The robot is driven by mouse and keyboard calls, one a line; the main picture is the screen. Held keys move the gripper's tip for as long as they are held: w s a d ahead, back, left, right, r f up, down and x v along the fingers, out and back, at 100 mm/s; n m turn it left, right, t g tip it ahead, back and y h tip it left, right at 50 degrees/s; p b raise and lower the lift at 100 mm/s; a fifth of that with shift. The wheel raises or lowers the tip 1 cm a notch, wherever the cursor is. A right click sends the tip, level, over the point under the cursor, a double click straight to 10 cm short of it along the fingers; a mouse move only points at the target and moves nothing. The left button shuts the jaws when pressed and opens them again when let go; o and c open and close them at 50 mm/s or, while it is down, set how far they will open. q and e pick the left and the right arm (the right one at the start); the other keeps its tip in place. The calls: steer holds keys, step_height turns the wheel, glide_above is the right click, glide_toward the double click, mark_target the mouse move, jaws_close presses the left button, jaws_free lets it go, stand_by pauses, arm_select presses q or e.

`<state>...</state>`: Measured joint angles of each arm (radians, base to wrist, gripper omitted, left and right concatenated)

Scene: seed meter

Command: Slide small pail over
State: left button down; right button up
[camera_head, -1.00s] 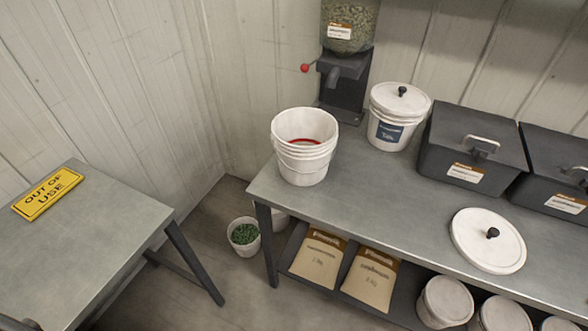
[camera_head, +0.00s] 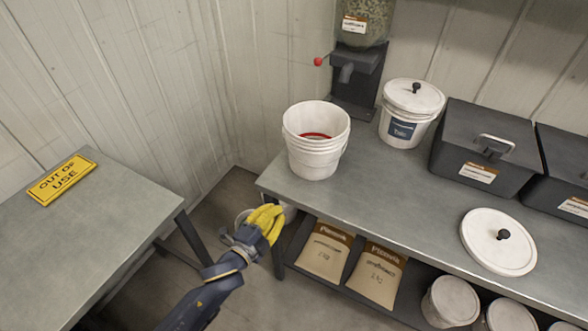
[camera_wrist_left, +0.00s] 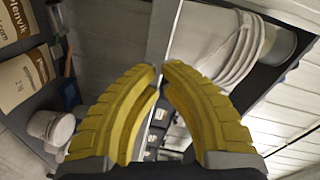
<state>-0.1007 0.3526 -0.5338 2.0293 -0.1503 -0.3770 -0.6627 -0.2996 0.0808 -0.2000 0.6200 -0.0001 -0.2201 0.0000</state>
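An open white pail (camera_head: 316,150) with a red band inside stands upright on the grey bench, left of the dispenser. A ribbed white pail (camera_wrist_left: 215,45) fills the upper right of the left wrist view. My left gripper (camera_head: 270,218) has yellow fingers and is below and left of the bench pail, just off the bench's left end, apart from it. In the wrist view its fingertips (camera_wrist_left: 161,70) nearly meet with nothing between them. A small white pail on the floor is mostly hidden behind this gripper. My right gripper is not in view.
The bench (camera_head: 390,195) also holds a dispenser (camera_head: 355,80) with a red-knobbed lever, a lidded pail (camera_head: 408,115), black bins (camera_head: 485,150) and a loose lid (camera_head: 498,243). Paper bags (camera_head: 325,250) and tubs (camera_head: 450,302) sit below. A side table (camera_head: 90,235) carries an "out of use" sign (camera_head: 62,180).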

arm_select(q)
step_height(320, 180, up, 7)
steer(key=s+m, duration=0.2)
steer(key=m, duration=0.2)
glide_toward(305, 165)
steer(key=shift+t+h, duration=0.4)
steer(key=x, duration=0.5)
steer(key=f+x, duration=0.1)
steer(key=x, duration=0.2)
steer(key=shift+w+f, duration=0.1)
